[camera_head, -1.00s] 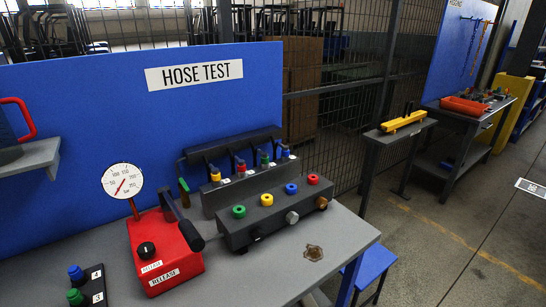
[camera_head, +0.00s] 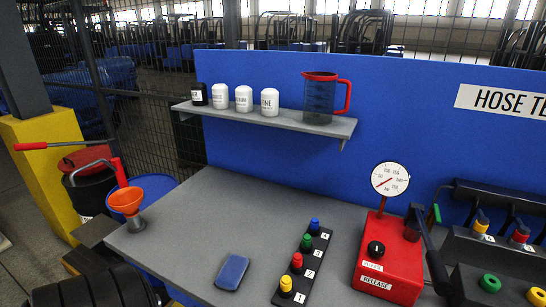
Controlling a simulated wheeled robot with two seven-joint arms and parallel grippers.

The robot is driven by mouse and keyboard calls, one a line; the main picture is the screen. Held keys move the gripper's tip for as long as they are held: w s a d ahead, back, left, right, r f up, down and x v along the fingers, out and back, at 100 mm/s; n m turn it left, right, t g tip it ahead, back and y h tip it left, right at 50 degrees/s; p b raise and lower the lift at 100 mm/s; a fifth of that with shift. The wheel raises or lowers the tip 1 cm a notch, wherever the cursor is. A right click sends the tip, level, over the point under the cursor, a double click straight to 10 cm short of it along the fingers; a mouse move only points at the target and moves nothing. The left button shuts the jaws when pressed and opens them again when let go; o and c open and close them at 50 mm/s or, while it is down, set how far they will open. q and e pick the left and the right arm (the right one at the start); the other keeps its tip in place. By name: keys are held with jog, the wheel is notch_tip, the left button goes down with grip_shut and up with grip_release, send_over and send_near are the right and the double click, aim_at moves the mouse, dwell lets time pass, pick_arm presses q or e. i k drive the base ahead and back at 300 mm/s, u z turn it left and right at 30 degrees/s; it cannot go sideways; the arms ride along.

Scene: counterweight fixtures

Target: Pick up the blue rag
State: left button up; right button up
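A small flat blue piece, which looks like the folded blue rag (camera_head: 232,271), lies on the grey bench top (camera_head: 190,232) near its front edge. It sits left of the black strip with coloured knobs and apart from it. Nothing covers it. Neither of my grippers shows in the head view.
An orange funnel (camera_head: 127,202) stands at the bench's left end. A black strip with coloured knobs (camera_head: 302,262) and a red gauge pump (camera_head: 388,262) stand to the right. A shelf (camera_head: 262,119) above holds bottles and a red-handled jug (camera_head: 320,98). Mid-bench is clear.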

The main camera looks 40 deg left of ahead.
aim_at(232, 272)
jog(key=u, duration=0.45)
jog(key=k, duration=0.2)
jog(key=u, duration=1.55)
